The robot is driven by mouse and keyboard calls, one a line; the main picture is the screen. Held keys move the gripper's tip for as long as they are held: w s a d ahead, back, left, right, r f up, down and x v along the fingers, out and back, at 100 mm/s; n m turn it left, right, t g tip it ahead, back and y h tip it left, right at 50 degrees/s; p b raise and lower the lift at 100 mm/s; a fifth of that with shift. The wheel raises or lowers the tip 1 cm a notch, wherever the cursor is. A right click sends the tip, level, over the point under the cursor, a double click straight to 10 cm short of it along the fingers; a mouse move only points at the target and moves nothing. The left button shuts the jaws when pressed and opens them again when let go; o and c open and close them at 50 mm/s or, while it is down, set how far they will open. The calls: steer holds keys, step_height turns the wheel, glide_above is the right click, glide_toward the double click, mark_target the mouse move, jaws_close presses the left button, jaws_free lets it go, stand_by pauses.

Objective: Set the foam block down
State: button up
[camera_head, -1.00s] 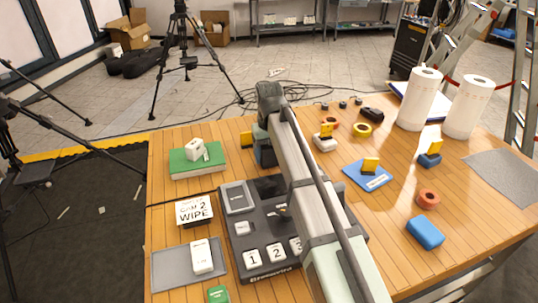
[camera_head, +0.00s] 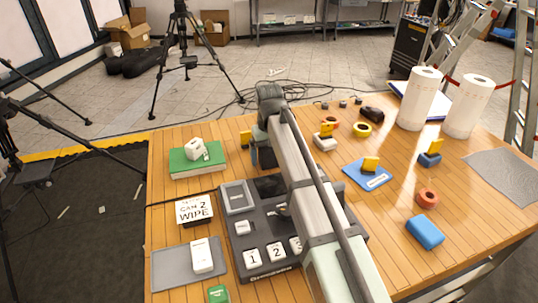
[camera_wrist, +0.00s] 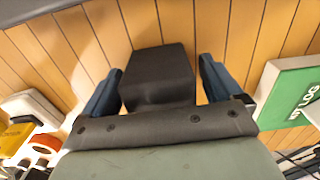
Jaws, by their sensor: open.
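The foam block (camera_wrist: 158,75) is a dark grey box in the wrist view, between my gripper's two blue fingers. My gripper (camera_wrist: 160,85) is open, with a finger on either side of the block and narrow gaps beside it. The block is over the wooden tabletop; I cannot tell for sure whether its underside touches the wood. In the head view my gripper (camera_head: 262,155) points down at the table's back left, right of a green book (camera_head: 183,170). My arm and fingers mostly hide the block there.
The green book, with a white object (camera_head: 196,147) on it, stands close to the gripper. A dark switcher panel (camera_head: 240,257) lies in front. A white object with a yellow tag (camera_head: 325,143) and tape rolls lie to the right.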

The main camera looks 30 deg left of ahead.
step_height(320, 180, up, 12)
steer(key=shift+r, duration=0.1)
stand_by(0.5)
stand_by(0.4)
